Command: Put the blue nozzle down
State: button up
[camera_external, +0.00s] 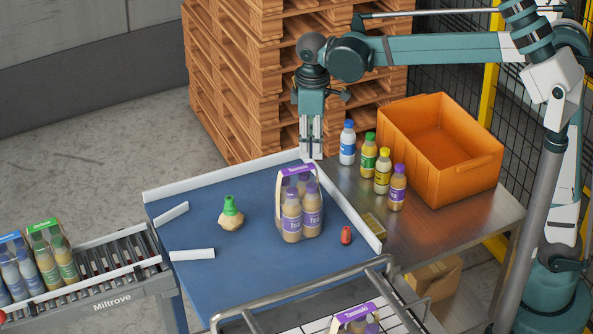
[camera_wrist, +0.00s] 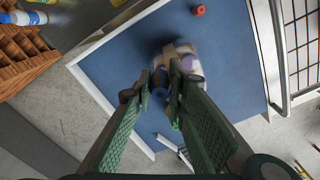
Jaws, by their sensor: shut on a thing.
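My gripper (camera_external: 311,155) hangs fingers down over the far edge of the blue table, just behind the purple-labelled bottle pack. In the wrist view my gripper (camera_wrist: 162,92) is shut on a small round blue thing, the blue nozzle (camera_wrist: 160,93), held between the fingertips. In the external view I cannot make out the nozzle. A red nozzle (camera_external: 346,235) lies on the blue table to the right of the pack, and it also shows in the wrist view (camera_wrist: 199,10). A green nozzle (camera_external: 230,205) sits on a beige block (camera_external: 231,220) at the left of the table.
The bottle pack (camera_external: 291,227) stands on the blue table (camera_external: 200,255), which has white rails. Several single bottles (camera_external: 383,172) and an orange crate (camera_external: 468,173) stand on the metal table. A conveyor (camera_external: 110,281) carries packs at left. Blue surface is free around the beige block.

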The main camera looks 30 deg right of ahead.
jog(key=shift+n, duration=0.9)
jog(key=s+a, duration=0.1)
jog(key=s, duration=0.1)
jog(key=s+a, duration=0.2)
jog(key=s+a+f, duration=0.1)
jog(key=s, duration=0.1)
jog(key=shift+s+a+p, duration=0.3)
jog(key=shift+a+p, duration=0.1)
jog(key=s+a+f+n+b, duration=0.1)
jog(key=s+f+n+b, duration=0.1)
jog(key=s+f, duration=0.6)
notch_tip(320, 180, down, 3)
jog(key=shift+s+f+b, duration=0.1)
jog(key=shift+s+b, duration=0.3)
jog(key=shift+b, duration=0.25)
send_over(317, 258)
jog(key=shift+a+f, duration=0.1)
jog(key=shift+f, duration=2.8)
jog(key=shift+f, duration=0.1)
jog(key=shift+f, duration=1.95)
jog(key=shift+f, duration=0.15)
jog(key=o, duration=0.9)
